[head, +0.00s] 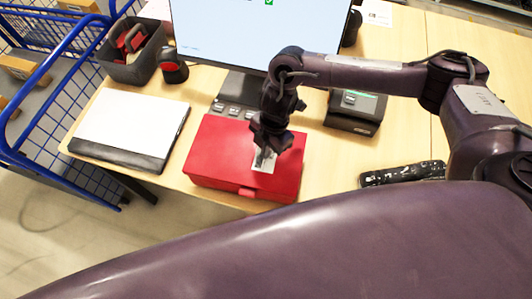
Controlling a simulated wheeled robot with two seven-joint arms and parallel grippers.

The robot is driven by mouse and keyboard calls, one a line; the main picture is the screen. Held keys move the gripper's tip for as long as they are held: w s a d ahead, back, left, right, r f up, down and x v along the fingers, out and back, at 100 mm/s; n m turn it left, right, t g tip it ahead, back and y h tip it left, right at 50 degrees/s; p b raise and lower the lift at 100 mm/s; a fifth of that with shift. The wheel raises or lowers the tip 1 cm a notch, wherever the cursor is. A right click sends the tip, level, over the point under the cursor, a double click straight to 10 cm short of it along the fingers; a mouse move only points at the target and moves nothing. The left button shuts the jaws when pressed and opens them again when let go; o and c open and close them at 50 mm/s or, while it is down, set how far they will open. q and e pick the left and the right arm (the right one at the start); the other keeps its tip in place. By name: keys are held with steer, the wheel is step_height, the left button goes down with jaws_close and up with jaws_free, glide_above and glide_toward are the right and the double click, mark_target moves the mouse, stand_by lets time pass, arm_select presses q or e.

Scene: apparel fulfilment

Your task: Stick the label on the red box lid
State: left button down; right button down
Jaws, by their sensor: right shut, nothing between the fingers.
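The red box (220,150) sits closed on the wooden table, in front of the monitor. A small white label (265,165) with dark print lies on its lid, right of the middle. My right gripper (264,157) points down over the label, shut, with its fingertips at or just above it. I cannot tell whether the tips touch the label. The gripper hides the label's upper part and some of the lid. My left gripper is not in view.
A monitor (262,30) stands behind the box. A label printer (355,112) and a dark object (402,174) are at right. A white-topped tablet or tray (130,120) lies left, beside a grey bin (132,62) and blue cart (62,125). Bare table (335,160) lies right of the box.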

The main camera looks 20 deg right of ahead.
steer(key=shift+s+f, duration=0.1)
step_height(320, 180, up, 8)
steer(key=p, duration=0.7)
stand_by(0.5)
stand_by(0.3)
